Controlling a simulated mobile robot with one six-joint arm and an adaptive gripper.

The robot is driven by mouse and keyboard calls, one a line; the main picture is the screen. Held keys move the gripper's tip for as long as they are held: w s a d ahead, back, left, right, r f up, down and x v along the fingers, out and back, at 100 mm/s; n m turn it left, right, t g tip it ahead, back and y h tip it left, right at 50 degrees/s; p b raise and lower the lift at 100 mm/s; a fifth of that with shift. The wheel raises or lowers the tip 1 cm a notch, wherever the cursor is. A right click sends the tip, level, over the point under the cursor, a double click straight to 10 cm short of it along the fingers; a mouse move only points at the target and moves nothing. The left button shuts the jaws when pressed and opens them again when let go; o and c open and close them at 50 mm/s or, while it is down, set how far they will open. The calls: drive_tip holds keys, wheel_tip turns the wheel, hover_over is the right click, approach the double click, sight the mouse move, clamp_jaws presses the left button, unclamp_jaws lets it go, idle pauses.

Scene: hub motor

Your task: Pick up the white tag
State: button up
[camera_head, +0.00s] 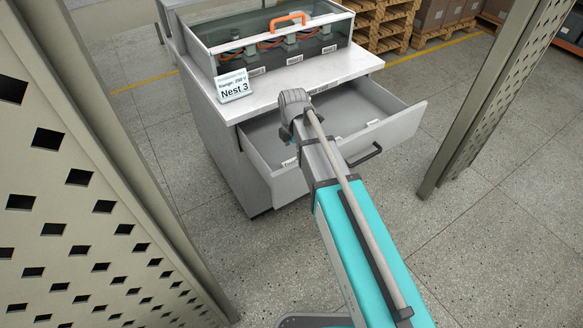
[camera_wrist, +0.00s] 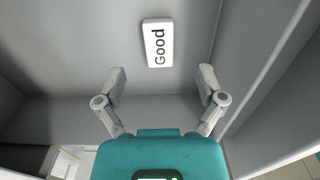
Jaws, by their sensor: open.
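A white tag (camera_wrist: 158,43) with the black word "Good" lies flat on the grey drawer floor in the wrist view, ahead of my gripper and between the lines of its fingers. My gripper (camera_wrist: 160,85) is open and empty, its two grey fingers spread wide and apart from the tag. In the head view my arm reaches over the open drawer (camera_head: 400,125) and hides my gripper. Small white pieces show in the drawer in the head view, one near its left front corner (camera_head: 290,162); I cannot tell which is the "Good" tag.
The drawer walls (camera_wrist: 258,62) stand close to my gripper's right side. A cabinet top (camera_head: 300,78) holds a "Nest 3" sign (camera_head: 233,88) and a clear-covered case with an orange handle (camera_head: 287,20). Perforated panels (camera_head: 85,150) stand left and right.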

sight(291, 162)
drive_tip(key=shift+f, duration=0.3)
drive_tip(key=f+b, duration=0.3)
drive_tip(key=shift+s+a, duration=0.15)
drive_tip(key=shift+a, duration=0.15)
drive_tip(key=shift+f+b, duration=0.95)
drive_tip(key=shift+b, duration=0.15)
drive_tip(key=c, duration=1)
